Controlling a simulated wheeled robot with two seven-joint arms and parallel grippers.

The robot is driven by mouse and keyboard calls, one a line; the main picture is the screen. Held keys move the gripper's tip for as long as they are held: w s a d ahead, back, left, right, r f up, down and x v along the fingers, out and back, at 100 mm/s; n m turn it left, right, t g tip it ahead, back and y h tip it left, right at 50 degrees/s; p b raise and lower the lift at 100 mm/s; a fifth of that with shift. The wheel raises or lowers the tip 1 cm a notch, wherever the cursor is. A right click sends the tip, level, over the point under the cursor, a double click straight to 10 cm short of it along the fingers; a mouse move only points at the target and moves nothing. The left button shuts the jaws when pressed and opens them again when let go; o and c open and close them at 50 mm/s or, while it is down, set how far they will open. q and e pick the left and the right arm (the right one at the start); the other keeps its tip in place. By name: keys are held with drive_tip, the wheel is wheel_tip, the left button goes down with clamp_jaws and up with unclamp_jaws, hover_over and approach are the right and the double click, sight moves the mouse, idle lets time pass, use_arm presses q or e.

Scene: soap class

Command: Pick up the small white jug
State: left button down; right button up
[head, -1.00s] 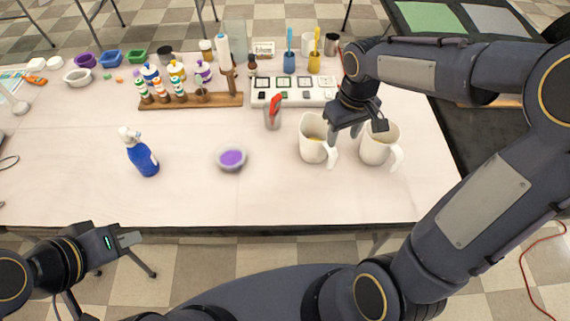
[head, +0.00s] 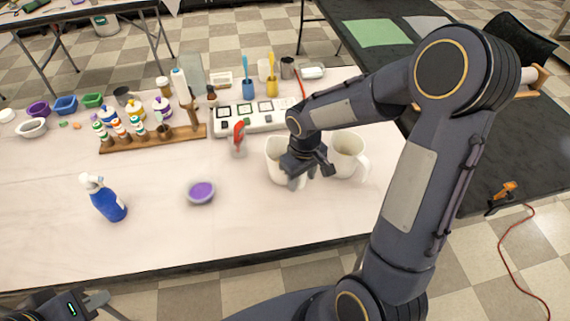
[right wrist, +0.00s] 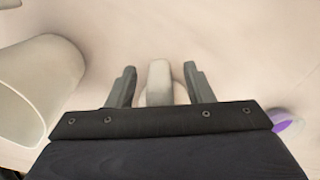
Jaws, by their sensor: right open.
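Two white jugs stand side by side on the table. The left jug (head: 275,152) is partly hidden behind my right gripper (head: 306,172); the right jug (head: 345,150) stands just right of it, handle to the right. I cannot surely tell which is smaller. In the right wrist view my right gripper (right wrist: 153,88) is open, its fingers on either side of a pale upright handle (right wrist: 159,78), likely the left jug's. Another white jug wall (right wrist: 38,95) shows at the left there. My left gripper (head: 98,304) is partly cut off at the bottom left.
A purple-filled bowl (head: 201,192) and a blue spray bottle (head: 105,200) stand to the left. A glass with a red item (head: 239,138), a white panel (head: 240,121) and a wooden bottle rack (head: 150,140) stand behind. The front middle of the table is clear.

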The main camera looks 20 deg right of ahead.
clamp_jaws()
drive_tip(key=shift+r, duration=0.2)
idle(0.3)
drive_tip(key=shift+r, duration=0.75)
drive_tip(key=s+a+r, duration=0.2)
drive_tip(key=s+r, duration=0.3)
drive_tip(key=s, duration=0.1)
drive_tip(key=s+a+r, duration=0.2)
drive_tip(key=s+r, duration=0.4)
drive_tip(key=s, duration=0.1)
drive_tip(key=shift+a, duration=0.3)
drive_tip(key=shift+s, duration=0.1)
